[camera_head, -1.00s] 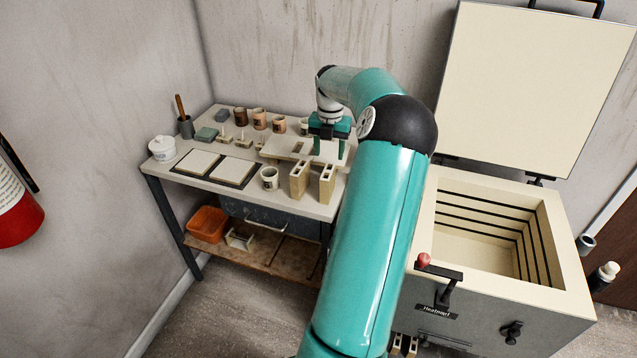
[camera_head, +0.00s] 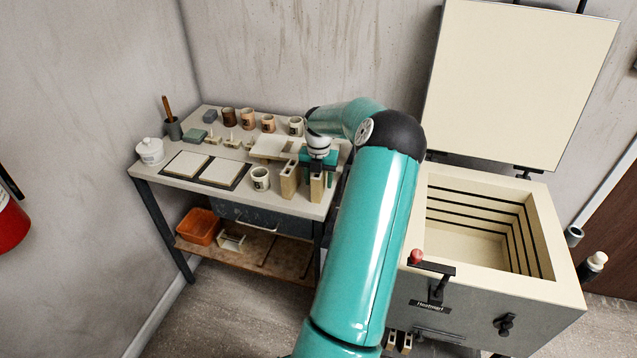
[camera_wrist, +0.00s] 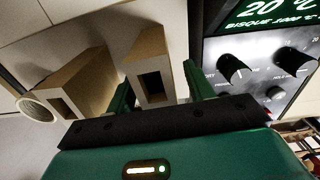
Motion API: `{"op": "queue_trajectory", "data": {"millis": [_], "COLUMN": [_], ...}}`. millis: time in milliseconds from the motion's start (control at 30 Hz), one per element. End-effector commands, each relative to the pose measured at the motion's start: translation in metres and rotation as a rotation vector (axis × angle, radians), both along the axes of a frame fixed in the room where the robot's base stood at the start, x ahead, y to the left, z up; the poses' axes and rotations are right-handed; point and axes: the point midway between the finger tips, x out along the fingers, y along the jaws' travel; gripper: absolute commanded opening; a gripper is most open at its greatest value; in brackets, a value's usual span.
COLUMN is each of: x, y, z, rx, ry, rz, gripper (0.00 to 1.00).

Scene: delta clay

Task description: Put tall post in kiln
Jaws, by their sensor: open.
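Two tan hollow square posts stand upright side by side at the front right of the worktable: a left post (camera_head: 289,181) and a right post (camera_head: 317,189). My gripper (camera_head: 318,176) is open above the right post, fingers pointing down. In the wrist view, the right post (camera_wrist: 147,62) lies between the open fingers of my gripper (camera_wrist: 158,88), with gaps at its sides. The left post (camera_wrist: 84,82) is just outside the left finger. The kiln (camera_head: 468,292) stands right of my arm, its lid (camera_head: 520,85) raised and its chamber empty where visible.
A cup (camera_head: 260,179) stands left of the posts, beside two flat slabs on dark mats (camera_head: 221,172). A pale board (camera_head: 268,147) and several cups lie behind. A control panel (camera_wrist: 262,70) is close to my gripper's right. My arm hides the table's right end.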

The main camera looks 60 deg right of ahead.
Motion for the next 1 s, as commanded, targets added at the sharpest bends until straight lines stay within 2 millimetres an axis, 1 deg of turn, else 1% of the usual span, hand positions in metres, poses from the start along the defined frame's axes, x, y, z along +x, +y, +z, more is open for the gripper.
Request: {"op": "queue_trajectory", "data": {"millis": [33, 100, 333, 367, 400, 467, 500, 567, 600, 633, 867, 1000], "x": [-0.0002, 0.0007, 0.0006, 0.0006, 0.0005, 0.0005, 0.0004, 0.0004, 0.0004, 0.0003, 0.0003, 0.0004], "y": [0.0005, 0.0003, -0.0002, -0.0002, -0.0002, -0.0002, -0.0002, -0.0002, -0.0002, -0.0002, -0.0005, -0.0008], "z": [-0.0089, -0.0158, -0.0184, -0.0184, -0.0184, -0.0183, -0.0183, -0.0182, -0.0182, -0.0182, -0.0174, -0.0127], "rx": [0.003, 0.001, -0.001, -0.001, -0.001, -0.001, -0.001, -0.001, -0.001, -0.001, -0.002, -0.003], "ry": [0.002, 0.0, 0.0, 0.001, 0.001, 0.001, 0.001, 0.001, 0.001, 0.001, 0.001, 0.0], "rz": [0.001, 0.0, 0.0, 0.0, 0.0, 0.0, 0.0, 0.0, 0.0, 0.0, 0.0, 0.0], "gripper": [0.53, 0.53, 0.53, 0.51, 0.43, 0.31, 0.23, 0.12, 0.04, 0.0, 0.0, 0.0]}}
